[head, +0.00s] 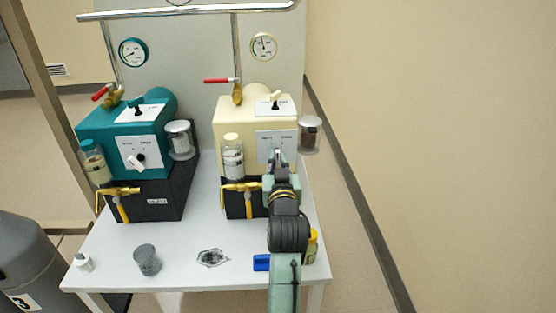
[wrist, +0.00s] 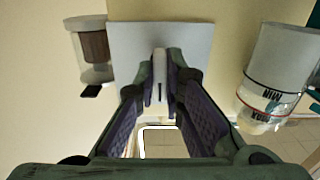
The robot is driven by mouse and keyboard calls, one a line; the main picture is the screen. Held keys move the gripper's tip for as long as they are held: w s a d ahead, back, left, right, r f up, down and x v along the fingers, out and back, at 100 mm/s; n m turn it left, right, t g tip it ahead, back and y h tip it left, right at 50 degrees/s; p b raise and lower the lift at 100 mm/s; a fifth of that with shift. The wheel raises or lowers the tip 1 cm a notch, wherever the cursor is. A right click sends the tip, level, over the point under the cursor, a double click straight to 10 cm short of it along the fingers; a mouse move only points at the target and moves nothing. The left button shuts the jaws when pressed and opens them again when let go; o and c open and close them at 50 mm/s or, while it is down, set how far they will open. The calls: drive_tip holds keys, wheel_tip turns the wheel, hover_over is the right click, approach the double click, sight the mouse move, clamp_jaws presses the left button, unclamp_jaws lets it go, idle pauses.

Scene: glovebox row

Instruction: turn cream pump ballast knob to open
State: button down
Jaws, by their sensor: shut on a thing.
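The cream pump (head: 228,110) stands at the right of the bench, with a pale front panel (head: 268,137) whose lettering is too small to read surely. My gripper (head: 278,160) reaches this panel from the front and covers its lower middle. In the wrist view my gripper (wrist: 160,80) has its two fingers closed on the sides of a white ballast knob (wrist: 159,66). The knob carries a dark line, upright in that view, in front of the panel (wrist: 128,42). The knob is mostly hidden by my gripper in the head view.
A brown-filled clear canister (head: 310,132) is close at the panel's right, and an oil jar (head: 232,155) at its left. The teal pump (head: 112,130) stands further left.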

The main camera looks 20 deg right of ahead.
idle(0.4)
drive_tip(key=c, duration=1.7)
unclamp_jaws()
drive_tip(key=shift+v, duration=3.8)
drive_tip(key=shift+r, duration=0.1)
